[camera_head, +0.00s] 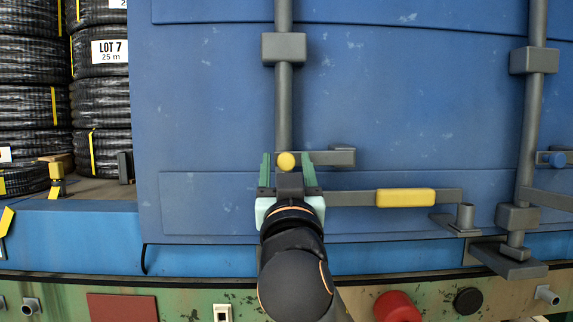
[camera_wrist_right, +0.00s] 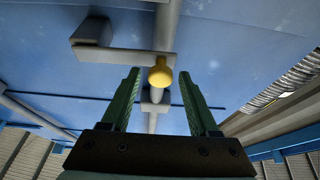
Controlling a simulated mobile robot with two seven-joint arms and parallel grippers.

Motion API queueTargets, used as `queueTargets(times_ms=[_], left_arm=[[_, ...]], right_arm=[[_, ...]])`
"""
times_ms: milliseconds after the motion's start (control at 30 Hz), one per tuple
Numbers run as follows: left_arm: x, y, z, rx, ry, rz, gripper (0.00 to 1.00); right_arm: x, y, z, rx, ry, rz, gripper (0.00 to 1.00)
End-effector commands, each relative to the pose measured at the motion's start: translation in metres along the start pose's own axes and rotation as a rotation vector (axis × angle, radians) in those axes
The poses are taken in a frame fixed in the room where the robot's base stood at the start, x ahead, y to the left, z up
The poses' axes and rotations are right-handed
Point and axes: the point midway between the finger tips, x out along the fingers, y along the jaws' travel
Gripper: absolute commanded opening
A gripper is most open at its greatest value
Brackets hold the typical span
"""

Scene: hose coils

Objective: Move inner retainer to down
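The inner retainer (camera_head: 335,156) is a grey flat catch at the inner lock rod (camera_head: 284,105) of the blue door, with a yellow round knob (camera_head: 286,161). Its arm reaches to the right of the knob and ends in a raised block. In the right wrist view the grey retainer (camera_wrist_right: 125,52) lies across the rod, and the yellow knob (camera_wrist_right: 160,76) shows near the fingertips. My right gripper (camera_head: 287,158) is open, its green fingers on either side of the knob with gaps. Whether the knob sits fully between the fingertips is unclear. My left gripper is out of view.
A door handle with a yellow grip (camera_head: 405,197) runs right from below the retainer. Black hose coils (camera_head: 101,101) are stacked at left. A red cap (camera_head: 397,307) sits low in front.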

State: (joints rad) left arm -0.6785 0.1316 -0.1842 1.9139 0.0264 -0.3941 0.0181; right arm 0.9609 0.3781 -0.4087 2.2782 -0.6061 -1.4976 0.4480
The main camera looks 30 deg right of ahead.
Motion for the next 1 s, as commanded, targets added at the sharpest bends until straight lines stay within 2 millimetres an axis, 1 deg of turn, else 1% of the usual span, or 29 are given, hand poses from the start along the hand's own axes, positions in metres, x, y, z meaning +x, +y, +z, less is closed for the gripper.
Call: queueTargets(times_ms=[33, 67, 500, 1000], left_arm=[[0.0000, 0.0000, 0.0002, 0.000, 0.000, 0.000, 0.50], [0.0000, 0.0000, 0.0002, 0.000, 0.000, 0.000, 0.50], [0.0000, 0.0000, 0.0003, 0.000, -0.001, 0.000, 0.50], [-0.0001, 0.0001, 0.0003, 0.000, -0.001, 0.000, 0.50]], right_arm=[[-0.0002, -0.0001, -0.0001, 0.000, 0.000, 0.000, 0.54], [-0.0002, -0.0001, -0.0001, 0.000, 0.000, 0.000, 0.51], [-0.0003, 0.0000, -0.0002, 0.000, 0.000, 0.000, 0.01], [-0.0004, 0.0000, -0.0002, 0.000, 0.000, 0.000, 0.00]])
